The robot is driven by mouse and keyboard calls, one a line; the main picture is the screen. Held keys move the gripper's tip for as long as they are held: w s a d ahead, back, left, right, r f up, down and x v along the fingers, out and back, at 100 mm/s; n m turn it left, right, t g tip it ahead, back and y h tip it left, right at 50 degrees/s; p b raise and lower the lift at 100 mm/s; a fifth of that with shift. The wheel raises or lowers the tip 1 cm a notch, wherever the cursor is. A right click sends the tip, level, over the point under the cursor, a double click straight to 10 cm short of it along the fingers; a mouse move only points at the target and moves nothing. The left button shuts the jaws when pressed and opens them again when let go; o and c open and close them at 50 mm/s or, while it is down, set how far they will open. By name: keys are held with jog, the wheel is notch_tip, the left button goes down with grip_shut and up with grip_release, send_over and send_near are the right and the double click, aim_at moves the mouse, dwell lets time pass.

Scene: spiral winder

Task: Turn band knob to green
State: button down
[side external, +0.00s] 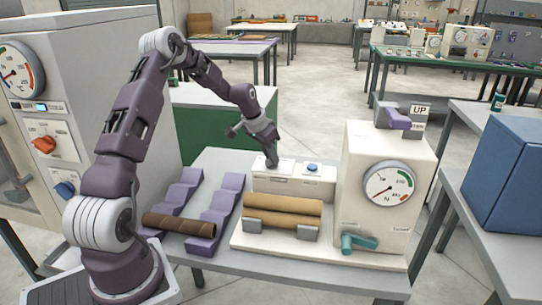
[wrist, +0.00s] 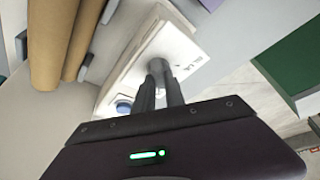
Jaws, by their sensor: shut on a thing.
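My gripper (side external: 272,163) points down onto the top of the left white control box (side external: 272,184). Lettering shows beside the knob but is too blurred to read. The fingers hide much of the knob in the side view, so its pointer and any green mark cannot be made out. A round gauge (side external: 388,188) with a coloured band and the letter N is on the cream machine (side external: 352,180) to the right.
A blue button (side external: 312,167) is on the white box just right of my gripper. Brown rolls (side external: 283,212) rest on the machine in front. A dark tube (side external: 180,226) lies across purple racks (side external: 222,205) at left.

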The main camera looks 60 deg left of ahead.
dwell(0.6)
jog(key=c, duration=1.4)
grip_release()
jog(key=v, duration=0.7)
jog(key=shift+r, duration=0.1)
